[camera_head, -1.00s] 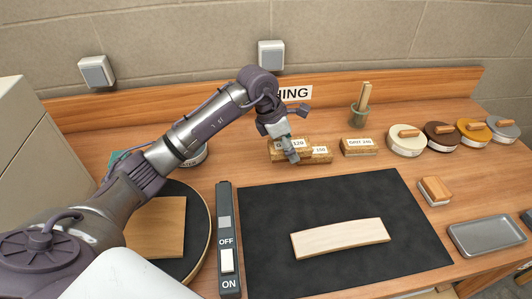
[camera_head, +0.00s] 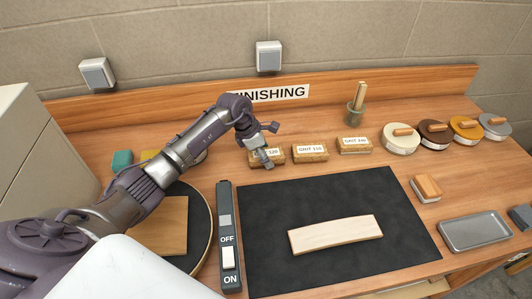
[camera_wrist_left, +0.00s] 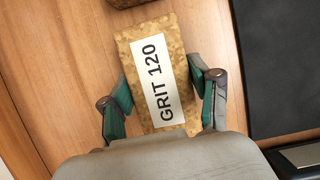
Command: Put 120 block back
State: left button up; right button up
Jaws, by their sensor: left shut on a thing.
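The 120 block (camera_head: 278,157) is a cork block with a white label, at the left end of the row of grit blocks along the back of the bench. My left gripper (camera_head: 264,157) is shut on it from above and hides part of its label. In the left wrist view the block (camera_wrist_left: 155,85) lies between the two green-padded fingers (camera_wrist_left: 165,98), with "GRIT 120" readable. I cannot tell whether its underside touches the bench. My right gripper is not in view.
The middle cork block (camera_head: 310,153) and the GRIT 240 block (camera_head: 354,145) stand to the right, apart from the 120 block. A black mat (camera_head: 400,220) with a pale bent wood piece (camera_head: 335,234) lies in front. A switch box (camera_head: 226,195) stands left of the mat.

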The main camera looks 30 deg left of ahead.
pick_arm(q)
jog(key=shift+f, duration=0.2)
jog(key=o, duration=1.1)
jog(key=shift+r, duration=0.1)
jog(key=shift+r, duration=0.1)
jog(key=shift+r, duration=0.2)
jog(key=b+v, duration=0.3)
jog(key=v, duration=0.7)
jog(key=shift+s+a+r, duration=0.15)
jog(key=shift+r, duration=0.1)
jog(key=shift+s+a+r+b, duration=0.15)
jog(key=shift+r+b, duration=0.15)
jog(key=shift+r, duration=0.25)
